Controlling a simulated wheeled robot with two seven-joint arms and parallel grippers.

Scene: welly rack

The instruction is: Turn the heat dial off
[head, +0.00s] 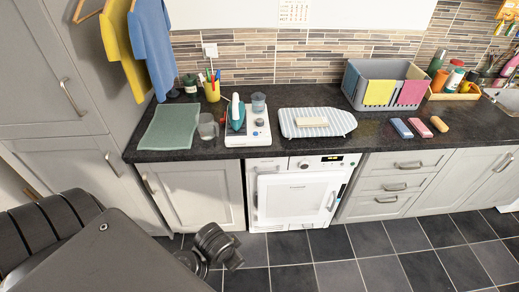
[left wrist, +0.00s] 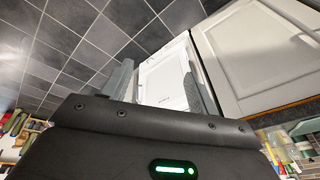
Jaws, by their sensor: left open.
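A white ironing station (head: 248,128) stands on the dark worktop, with a teal-and-white iron (head: 237,112) at its left. A small round dial (head: 259,122) shows on the station's top; its setting is too small to read. The white machine below the worktop also has a round knob (head: 304,164) on its front panel. My left gripper shows in the left wrist view (left wrist: 160,78), with its grey fingers apart and nothing between them. The white machine front lies beyond them. In the head view my dark left arm is low, in front of the cabinets. My right gripper is not in view.
A grey bin (head: 385,82) stands farther right. Shirts hang above the worktop's left end.

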